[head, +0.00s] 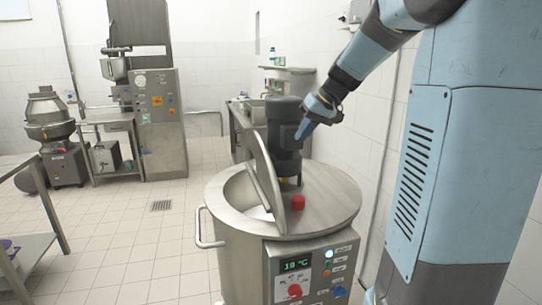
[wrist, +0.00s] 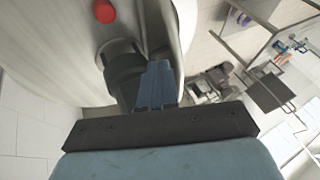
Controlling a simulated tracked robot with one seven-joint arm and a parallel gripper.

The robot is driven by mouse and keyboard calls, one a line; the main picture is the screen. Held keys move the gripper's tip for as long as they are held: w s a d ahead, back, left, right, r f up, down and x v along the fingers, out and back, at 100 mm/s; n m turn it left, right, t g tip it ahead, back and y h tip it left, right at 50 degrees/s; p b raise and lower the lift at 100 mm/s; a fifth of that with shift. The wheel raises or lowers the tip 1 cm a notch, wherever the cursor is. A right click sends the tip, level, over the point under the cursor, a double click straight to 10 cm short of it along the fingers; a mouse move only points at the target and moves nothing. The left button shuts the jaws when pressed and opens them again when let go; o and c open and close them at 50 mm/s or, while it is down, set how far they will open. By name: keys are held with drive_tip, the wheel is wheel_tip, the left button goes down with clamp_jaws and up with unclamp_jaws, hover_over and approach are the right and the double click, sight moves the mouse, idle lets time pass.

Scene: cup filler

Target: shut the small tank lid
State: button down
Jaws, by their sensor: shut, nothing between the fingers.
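The round steel tank (head: 240,261) stands in front of me with a display reading 19 °C. Its small lid (head: 268,172) is open and stands up, leaning slightly, from the tank top; the opening (head: 241,192) shows to its left. My gripper (head: 299,139) is shut and empty, above the tank top, in front of the dark motor housing and to the upper right of the lid. I cannot tell whether it touches the housing. In the wrist view my shut fingers (wrist: 157,66) point past the dark motor (wrist: 125,72), and the lid (wrist: 186,22) shows at the upper right.
The dark motor housing (head: 284,120) rises from the tank top behind the lid. A red knob (head: 298,202) sits on the fixed cover. A side handle (head: 205,230) sticks out left. A steel table (head: 30,240) stands at far left; the tiled floor between is clear.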

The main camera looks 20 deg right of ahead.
drive_tip(key=w+d+f, duration=0.1)
drive_tip(key=w+d, duration=0.1)
drive_tip(key=w, duration=0.3)
approach(278, 162)
drive_tip(key=shift+y, duration=0.3)
drive_tip(key=x, duration=0.5)
drive_tip(key=shift+w+d+f, duration=0.2)
drive_tip(key=shift+d+f, duration=0.05)
drive_tip(key=shift+f, duration=0.15)
drive_tip(key=shift+a, duration=2)
